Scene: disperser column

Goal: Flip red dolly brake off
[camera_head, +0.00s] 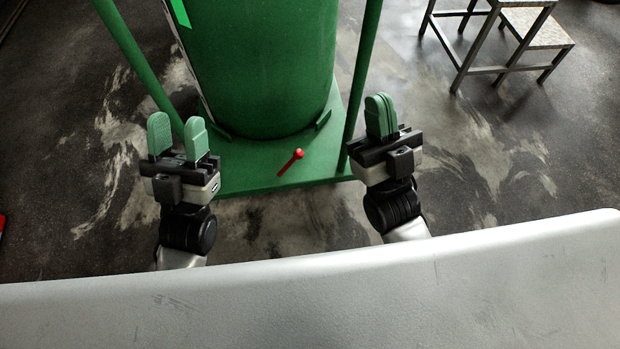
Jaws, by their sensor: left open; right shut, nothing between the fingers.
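The red dolly brake (290,162) is a short red lever with a round knob. It sticks up from the front of the green dolly base (252,178), tilted to the right. My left gripper (177,133) is open and empty, to the left of the brake and near the base's left front corner. My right gripper (381,115) is shut and empty, to the right of the brake near the base's right side. Neither gripper touches the brake.
A large green drum (262,70) stands on the dolly behind the brake. Green posts rise on its left (135,62) and right (362,80). A metal step stool (535,28) stands at the back right. The dark stained floor (500,150) is clear at right.

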